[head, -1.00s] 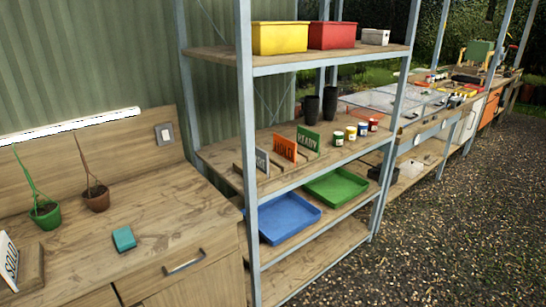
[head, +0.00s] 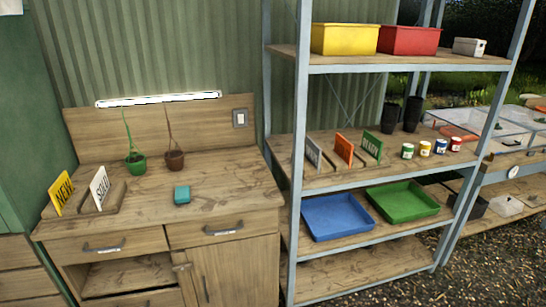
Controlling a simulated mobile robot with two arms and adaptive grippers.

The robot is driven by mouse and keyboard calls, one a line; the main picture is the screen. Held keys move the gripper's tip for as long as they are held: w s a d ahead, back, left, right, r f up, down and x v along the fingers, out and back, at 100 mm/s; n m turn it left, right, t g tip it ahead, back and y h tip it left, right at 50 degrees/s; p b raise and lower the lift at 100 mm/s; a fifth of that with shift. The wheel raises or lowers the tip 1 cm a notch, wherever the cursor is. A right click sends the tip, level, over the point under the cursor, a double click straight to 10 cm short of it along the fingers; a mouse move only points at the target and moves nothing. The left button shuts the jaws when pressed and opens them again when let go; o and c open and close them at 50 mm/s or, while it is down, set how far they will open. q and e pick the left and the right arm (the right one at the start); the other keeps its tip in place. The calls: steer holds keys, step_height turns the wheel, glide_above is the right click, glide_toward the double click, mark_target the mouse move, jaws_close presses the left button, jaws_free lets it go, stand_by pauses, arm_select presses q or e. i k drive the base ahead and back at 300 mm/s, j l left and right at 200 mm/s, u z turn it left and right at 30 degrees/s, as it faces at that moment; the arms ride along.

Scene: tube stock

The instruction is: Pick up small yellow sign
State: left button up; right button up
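The small yellow sign (head: 61,191) stands tilted in a wooden holder at the left end of the wooden cabinet top, in the head view. It bears dark lettering that reads NEW. A white sign (head: 99,186) reading SOLD stands just to its right in the same kind of holder (head: 118,197). Neither of my grippers shows in the head view.
A metal shelf rack (head: 299,150) with bins, trays, signs and cans stands to the right.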

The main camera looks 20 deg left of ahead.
mark_target(63, 189)
steer(key=u, duration=1.85)
steer(key=i+l, duration=0.2)
steer(key=i, duration=0.15)
steer(key=i+l+u, duration=0.1)
steer(key=i+l, duration=0.1)
steer(key=i, duration=0.1)
